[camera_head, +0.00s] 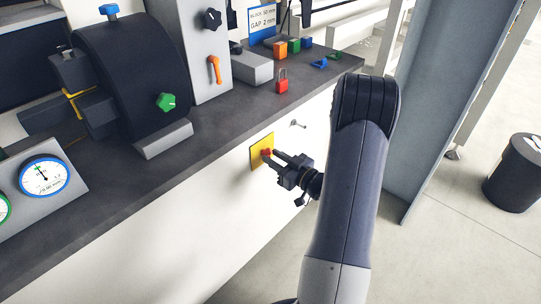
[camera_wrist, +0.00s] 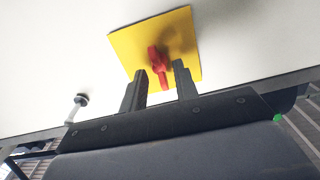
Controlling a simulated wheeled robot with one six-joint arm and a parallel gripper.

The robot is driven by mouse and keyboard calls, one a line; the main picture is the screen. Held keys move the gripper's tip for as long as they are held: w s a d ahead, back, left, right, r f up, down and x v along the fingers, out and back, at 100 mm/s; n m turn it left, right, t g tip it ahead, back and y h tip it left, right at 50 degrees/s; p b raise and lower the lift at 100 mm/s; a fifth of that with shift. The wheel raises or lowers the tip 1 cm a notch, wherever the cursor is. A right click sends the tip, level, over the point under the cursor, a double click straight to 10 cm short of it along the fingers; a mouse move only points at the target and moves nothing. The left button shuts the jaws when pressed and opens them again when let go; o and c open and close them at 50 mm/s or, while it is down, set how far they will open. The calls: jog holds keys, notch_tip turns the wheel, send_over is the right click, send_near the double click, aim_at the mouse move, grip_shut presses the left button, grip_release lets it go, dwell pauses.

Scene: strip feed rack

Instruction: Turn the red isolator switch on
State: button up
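The red isolator switch (camera_head: 267,153) sits on a yellow square plate (camera_head: 256,150) on the white front panel below the dark worktop. In the wrist view the red switch handle (camera_wrist: 158,66) stands out from the yellow plate (camera_wrist: 182,38), tilted slightly from the plate's edges. My gripper (camera_head: 275,157) is right in front of the switch. In the wrist view its two fingers (camera_wrist: 160,78) are apart, one on each side of the handle's lower end. There seem to be gaps between fingers and handle; I cannot tell whether either touches it.
A small metal key-like fitting (camera_head: 298,124) sticks out of the panel right of the plate. A red padlock (camera_head: 282,82) stands on the worktop (camera_head: 225,110) near its edge. A grey post (camera_head: 440,100) rises at the right. A black bin (camera_head: 515,172) stands on open floor.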

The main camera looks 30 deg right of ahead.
jog(key=v, duration=0.8)
jog(key=shift+s+p, duration=0.3)
jog(key=shift+s, duration=0.05)
jog(key=shift+d, duration=0.1)
jog(key=b+x, duration=0.1)
jog(key=x, duration=1)
